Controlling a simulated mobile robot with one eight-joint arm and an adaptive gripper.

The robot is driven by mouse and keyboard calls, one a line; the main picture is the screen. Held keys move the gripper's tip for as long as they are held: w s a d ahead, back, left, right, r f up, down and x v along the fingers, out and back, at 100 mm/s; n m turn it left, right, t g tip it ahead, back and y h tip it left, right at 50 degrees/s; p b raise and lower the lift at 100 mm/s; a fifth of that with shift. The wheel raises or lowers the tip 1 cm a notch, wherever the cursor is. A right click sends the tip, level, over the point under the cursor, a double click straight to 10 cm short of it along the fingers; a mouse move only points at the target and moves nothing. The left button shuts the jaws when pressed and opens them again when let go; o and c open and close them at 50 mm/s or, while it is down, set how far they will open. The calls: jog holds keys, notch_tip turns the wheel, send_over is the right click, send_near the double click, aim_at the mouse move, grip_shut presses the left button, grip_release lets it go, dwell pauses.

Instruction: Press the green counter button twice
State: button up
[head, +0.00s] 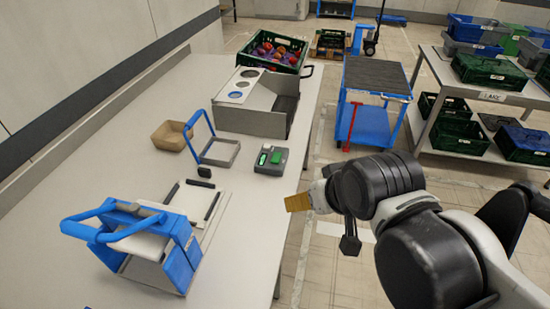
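The counter (269,169) is a small dark grey box lying on the light table near its right edge, in the middle of the head view. On its top are a green button (276,157) and, to the left of it, a small pale-and-green patch (263,158) that looks like a display. My gripper (291,203) is to the right of and nearer than the counter, past the table's right edge in the picture, clearly apart from the button. Only its tan tip shows, seen from the side, so I cannot make out a gap between the fingers.
A blue-handled frame (216,151), a cardboard tray (171,135) and a grey box with round holes (248,117) stand around the counter's left and far sides. A blue-and-white fixture (148,246) is at the near left. A blue cart (373,125) stands beyond the table.

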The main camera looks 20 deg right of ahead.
grip_shut()
dwell(1.3)
